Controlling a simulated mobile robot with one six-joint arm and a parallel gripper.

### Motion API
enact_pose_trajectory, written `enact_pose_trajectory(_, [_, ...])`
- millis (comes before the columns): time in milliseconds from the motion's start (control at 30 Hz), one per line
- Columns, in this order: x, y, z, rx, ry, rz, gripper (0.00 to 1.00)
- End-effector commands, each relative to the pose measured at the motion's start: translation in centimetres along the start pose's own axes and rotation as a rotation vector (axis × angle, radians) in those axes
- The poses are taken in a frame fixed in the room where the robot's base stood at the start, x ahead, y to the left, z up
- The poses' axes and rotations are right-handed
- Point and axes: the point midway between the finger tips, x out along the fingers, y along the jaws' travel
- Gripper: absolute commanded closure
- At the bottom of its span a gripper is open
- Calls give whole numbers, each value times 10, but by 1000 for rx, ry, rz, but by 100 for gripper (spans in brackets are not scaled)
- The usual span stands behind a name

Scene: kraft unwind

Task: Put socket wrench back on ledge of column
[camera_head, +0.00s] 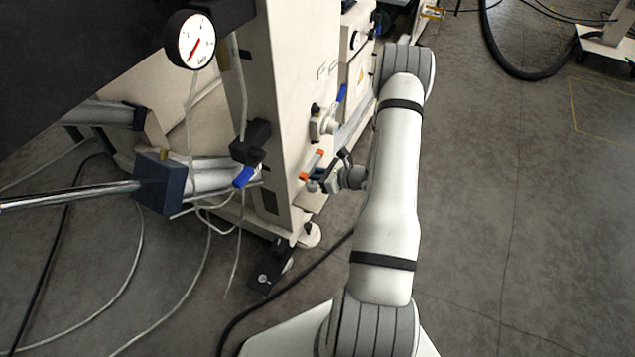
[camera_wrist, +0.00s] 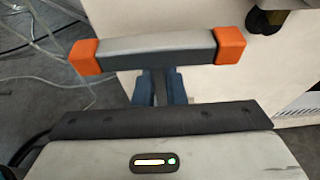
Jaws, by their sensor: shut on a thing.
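The socket wrench (camera_wrist: 155,48) shows in the wrist view as a grey crossbar with orange ends and a short stem below. The stem runs down between the blue-grey fingers of my gripper (camera_wrist: 159,88), which is shut on it. In the head view the wrench (camera_head: 311,164) is held close in front of the cream column (camera_head: 297,100). My gripper (camera_head: 327,178) is just to the right of it. I cannot tell whether the wrench touches the column. Its lower end is hidden behind my gripper's body in the wrist view. I cannot make out the ledge for certain.
A pressure gauge (camera_head: 190,40) and a blue block on a rod (camera_head: 162,182) are to the left. Cables lie on the floor. The floor to the right (camera_head: 510,190) is clear.

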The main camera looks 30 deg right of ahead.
Motion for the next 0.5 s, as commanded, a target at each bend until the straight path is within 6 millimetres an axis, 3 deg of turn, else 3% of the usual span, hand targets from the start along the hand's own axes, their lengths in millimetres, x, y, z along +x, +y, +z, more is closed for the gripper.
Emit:
enact_pose_trajectory(167, [5, 0, -14, -1, -1, 1, 100])
enact_pose_trajectory(300, [13, 0, -36, -1, -1, 1, 100])
enact_pose_trajectory(500, [18, 0, -37, -3, -1, 1, 100])
